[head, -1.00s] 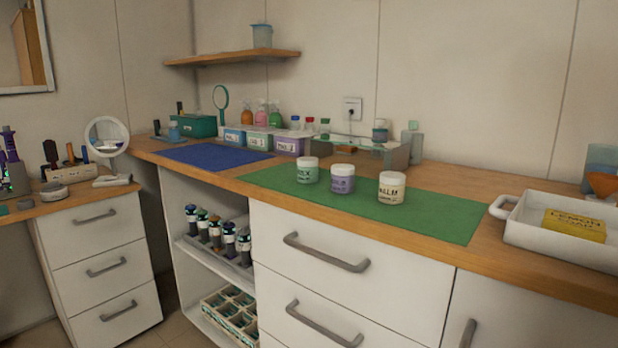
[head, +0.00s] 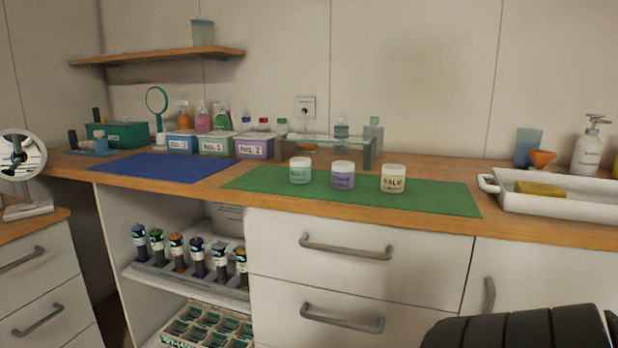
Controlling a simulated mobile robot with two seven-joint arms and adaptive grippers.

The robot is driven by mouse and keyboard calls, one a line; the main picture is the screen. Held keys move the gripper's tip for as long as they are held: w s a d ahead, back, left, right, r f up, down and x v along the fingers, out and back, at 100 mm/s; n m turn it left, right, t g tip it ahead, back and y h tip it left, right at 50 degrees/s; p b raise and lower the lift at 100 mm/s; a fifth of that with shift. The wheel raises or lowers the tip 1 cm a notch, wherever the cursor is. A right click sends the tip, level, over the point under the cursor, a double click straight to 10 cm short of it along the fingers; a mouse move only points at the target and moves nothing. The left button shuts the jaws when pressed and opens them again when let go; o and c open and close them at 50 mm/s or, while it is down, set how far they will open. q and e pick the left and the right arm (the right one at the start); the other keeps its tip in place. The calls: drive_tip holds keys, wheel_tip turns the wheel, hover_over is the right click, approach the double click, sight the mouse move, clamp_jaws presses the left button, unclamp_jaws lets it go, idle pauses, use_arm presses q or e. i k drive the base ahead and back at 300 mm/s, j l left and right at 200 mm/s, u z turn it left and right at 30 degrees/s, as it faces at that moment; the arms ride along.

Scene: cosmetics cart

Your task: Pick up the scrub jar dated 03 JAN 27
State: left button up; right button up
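Three small jars with white lids stand upright in a row on the green mat (head: 435,198). The left one is a pale green jar (head: 300,173), the middle one a purple jar (head: 342,178), and the right one a cream jar (head: 393,181). The cream jar's label seems to read "BALM". The other labels and any dates are too small to read, so I cannot tell which jar is dated 03 JAN 27. Neither gripper is in view. A black ribbed part of my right arm shows at the bottom right.
A blue mat (head: 165,167) lies bare to the left. Labelled bins (head: 217,146) and a clear riser (head: 330,144) stand behind the mats. A white tray (head: 560,204) with a yellow soap box (head: 539,188) is at the right. Drawer handles (head: 345,247) stick out below the counter.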

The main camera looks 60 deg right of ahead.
sight(342, 173)
drive_tip(key=i+j+z, duration=0.2)
drive_tip(key=i+j, duration=0.2)
drive_tip(key=j, duration=0.25)
drive_tip(key=i+j+z, duration=0.1)
drive_tip(key=j, duration=0.25)
drive_tip(key=i+z, duration=0.1)
drive_tip(key=z, duration=1.65)
